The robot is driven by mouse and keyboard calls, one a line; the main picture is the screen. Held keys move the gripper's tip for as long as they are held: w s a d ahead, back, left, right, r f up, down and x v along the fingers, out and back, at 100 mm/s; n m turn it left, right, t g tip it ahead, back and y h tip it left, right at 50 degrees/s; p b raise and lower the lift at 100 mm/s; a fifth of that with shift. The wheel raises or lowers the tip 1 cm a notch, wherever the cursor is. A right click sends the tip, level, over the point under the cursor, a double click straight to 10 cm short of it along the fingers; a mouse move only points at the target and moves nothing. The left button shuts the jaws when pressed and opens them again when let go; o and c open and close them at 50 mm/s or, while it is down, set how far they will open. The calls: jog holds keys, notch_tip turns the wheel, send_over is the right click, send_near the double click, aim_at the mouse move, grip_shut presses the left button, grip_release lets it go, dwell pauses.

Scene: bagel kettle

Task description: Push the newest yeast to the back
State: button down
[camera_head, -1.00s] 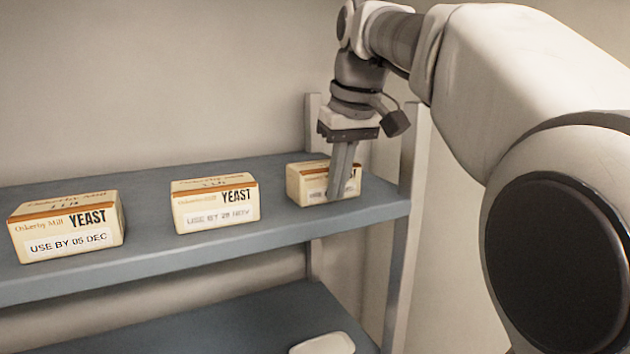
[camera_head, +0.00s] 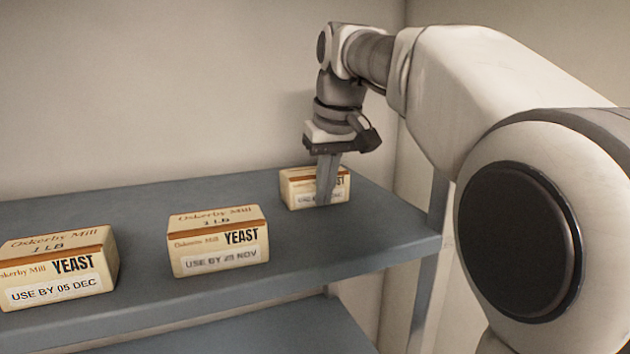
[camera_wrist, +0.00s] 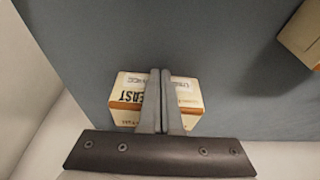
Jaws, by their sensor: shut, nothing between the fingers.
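Three cream yeast boxes with orange-brown bands stand on the upper shelf. The left box (camera_head: 60,268) reads USE BY 05 DEC. The middle box (camera_head: 218,241) has a fainter label, seemingly USE BY 23 NOV. The right box (camera_head: 298,188) stands farther back than the others; my fingers cover part of its label, and its date is unreadable. My gripper (camera_head: 324,203) is shut and empty, pointing down at the right box's front face, seemingly touching it. In the wrist view my closed fingers (camera_wrist: 161,73) cross in front of the right box (camera_wrist: 187,97).
The grey upper shelf (camera_head: 335,240) is bare in front of the right box and to its right. A pale wall (camera_head: 150,90) stands behind. A lower shelf (camera_head: 270,335) shows beneath. Part of another box (camera_wrist: 304,38) shows in the wrist view's upper right.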

jog(key=w+a, duration=0.1)
jog(key=w, duration=0.3)
jog(key=w+a, duration=0.2)
jog(key=w, duration=0.3)
jog(key=w+a+p, duration=0.1)
jog(key=w, duration=0.3)
jog(key=shift+w+a, duration=0.25)
jog(key=shift+w, duration=0.1)
jog(key=shift+r, duration=0.15)
